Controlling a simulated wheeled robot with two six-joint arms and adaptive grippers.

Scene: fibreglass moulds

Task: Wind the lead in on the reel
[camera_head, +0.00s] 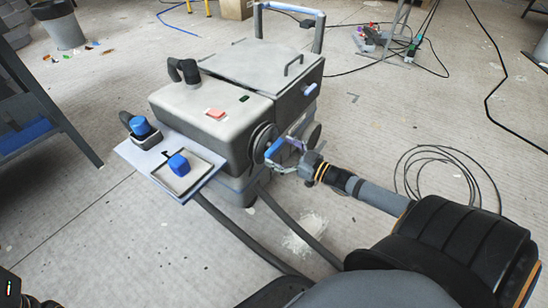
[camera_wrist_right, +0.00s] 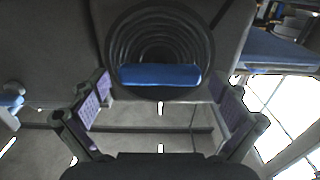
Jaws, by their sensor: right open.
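The reel (camera_head: 264,141) is a dark round disc on the right side of a grey machine (camera_head: 205,115). It has a blue handle (camera_head: 274,149). In the right wrist view the reel (camera_wrist_right: 160,35) shows as dark concentric rings, with the blue handle (camera_wrist_right: 160,75) lying across its lower part. My right gripper (camera_head: 288,155) is open at the reel, its fingers on either side of the handle (camera_wrist_right: 160,88); contact cannot be told. A dark lead (camera_head: 440,155) lies in loose loops on the floor at right; its link to the reel is unclear.
A white board (camera_head: 205,170) with blue-topped items juts from the machine's front. Two grey hoses (camera_head: 236,232) run along the floor below it. A dark frame (camera_head: 45,110) stands at left, a bin (camera_head: 62,30) behind. Other cables lie at back right.

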